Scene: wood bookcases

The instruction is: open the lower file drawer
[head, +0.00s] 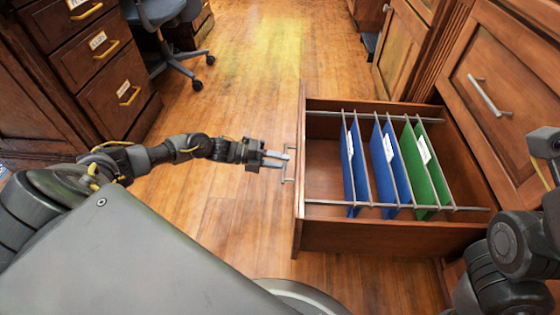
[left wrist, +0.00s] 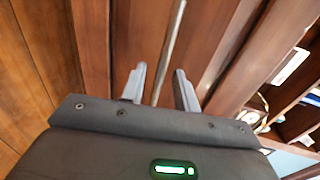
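The lower file drawer (head: 400,235) stands far out from the cabinet on the right in the head view. Blue and green hanging folders (head: 424,165) show inside it on two metal rails. Its metal bar handle (head: 288,181) is on the drawer's front, facing left. My left gripper (head: 278,158) is at this handle, reaching in from the left. In the left wrist view the handle bar (left wrist: 172,45) runs between the two spread fingers (left wrist: 160,88), with gaps visible beside it. My right arm shows at the right edge, but its fingertips are not visible.
A closed cabinet front with a metal handle (head: 488,96) is right of the drawer. Another drawer cabinet with yellow handles (head: 128,96) and an office chair (head: 165,40) stand at the upper left. The wood floor (head: 235,90) between the cabinets is clear.

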